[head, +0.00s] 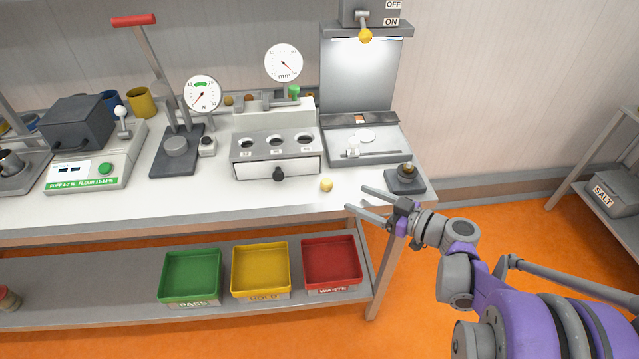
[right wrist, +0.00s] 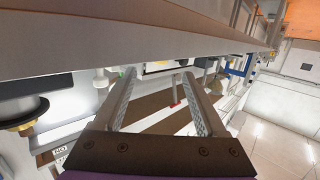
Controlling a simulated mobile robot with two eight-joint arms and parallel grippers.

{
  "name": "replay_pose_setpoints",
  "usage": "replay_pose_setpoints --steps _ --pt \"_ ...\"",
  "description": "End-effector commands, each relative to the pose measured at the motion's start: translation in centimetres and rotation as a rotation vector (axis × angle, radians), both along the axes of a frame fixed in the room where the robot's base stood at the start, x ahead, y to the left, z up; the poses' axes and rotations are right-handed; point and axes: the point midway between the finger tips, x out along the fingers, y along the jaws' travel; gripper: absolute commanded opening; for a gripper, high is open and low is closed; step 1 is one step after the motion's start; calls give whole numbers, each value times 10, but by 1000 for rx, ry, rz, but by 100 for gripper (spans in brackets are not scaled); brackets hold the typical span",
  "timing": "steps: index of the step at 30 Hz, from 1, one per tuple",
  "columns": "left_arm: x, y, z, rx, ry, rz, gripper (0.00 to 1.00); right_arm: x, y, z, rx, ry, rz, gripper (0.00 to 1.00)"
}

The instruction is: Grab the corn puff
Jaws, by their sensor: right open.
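The corn puff (head: 327,185) is a small pale yellow ball lying near the front edge of the white workbench (head: 220,205), in front of the grey box with three holes. My right gripper (head: 355,199) is open and empty at the bench's front right edge, just right of the puff and apart from it. In the right wrist view the two fingers of the right gripper (right wrist: 160,82) are spread with nothing between them. I cannot make out the puff in that view. My left gripper is not in view.
A small dark stand with a brassy ball (head: 405,172) is close behind my right gripper. The three-hole box (head: 277,155) stands behind the puff. Green (head: 190,303), yellow (head: 260,294) and red (head: 332,288) trays sit on the lower shelf. The bench front left of the puff is clear.

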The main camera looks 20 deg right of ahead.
Motion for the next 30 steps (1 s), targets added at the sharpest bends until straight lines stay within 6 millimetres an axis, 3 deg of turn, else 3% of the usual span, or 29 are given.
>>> replay_pose_setpoints --steps 6,11,21,30 --pt "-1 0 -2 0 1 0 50 28 19 -6 1 2 4 74" --pt "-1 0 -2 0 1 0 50 38 25 -7 0 2 2 74" --pt "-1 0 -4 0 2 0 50 75 48 -15 1 3 3 74" --pt "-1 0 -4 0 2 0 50 79 50 -16 0 4 1 72"
